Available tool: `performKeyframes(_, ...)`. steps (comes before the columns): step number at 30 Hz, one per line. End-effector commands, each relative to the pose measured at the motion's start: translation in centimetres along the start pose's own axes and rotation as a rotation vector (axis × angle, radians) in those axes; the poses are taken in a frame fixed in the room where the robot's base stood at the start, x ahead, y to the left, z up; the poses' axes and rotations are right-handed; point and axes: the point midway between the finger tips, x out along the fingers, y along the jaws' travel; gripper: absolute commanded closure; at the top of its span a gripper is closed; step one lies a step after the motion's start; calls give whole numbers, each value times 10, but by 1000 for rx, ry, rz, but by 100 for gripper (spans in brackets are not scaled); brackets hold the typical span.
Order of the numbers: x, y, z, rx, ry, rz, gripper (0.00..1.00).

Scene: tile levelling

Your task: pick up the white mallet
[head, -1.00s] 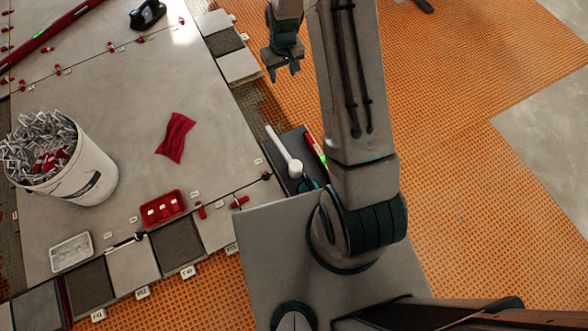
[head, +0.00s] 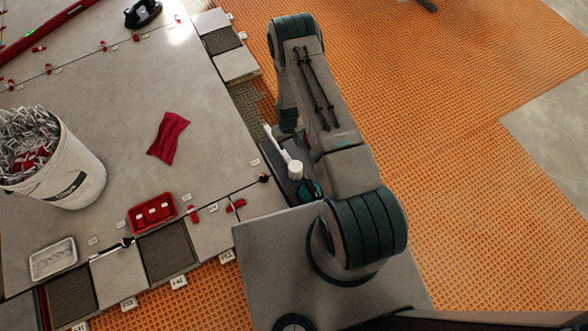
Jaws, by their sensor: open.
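The white mallet (head: 283,152) lies in a dark tray on the floor beside the grey slab. Its pale head is nearest me and its handle points away, up and left. My gripper (head: 287,128) is low over the tray, close to the far part of the handle. It is open, but its fingertips are small and dark, and I cannot tell whether they touch or straddle the handle. My arm hides the tray's right side.
A white bucket of clips (head: 62,165), a red cloth (head: 168,138), a red box (head: 152,213) and a pale tray (head: 53,258) stand on the slab at left. A black-handled tool (head: 143,13) is at the back. The orange mat (head: 455,170) at right is clear.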

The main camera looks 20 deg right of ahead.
Motion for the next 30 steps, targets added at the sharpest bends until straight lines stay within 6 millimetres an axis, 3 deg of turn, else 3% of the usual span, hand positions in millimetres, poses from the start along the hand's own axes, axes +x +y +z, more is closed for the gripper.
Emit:
performKeyframes(10,67,-1,2,-2,-2,0,53)
performKeyframes(20,91,-2,2,-1,-2,0,53)
performKeyframes(30,136,-8,6,-1,-2,0,53)
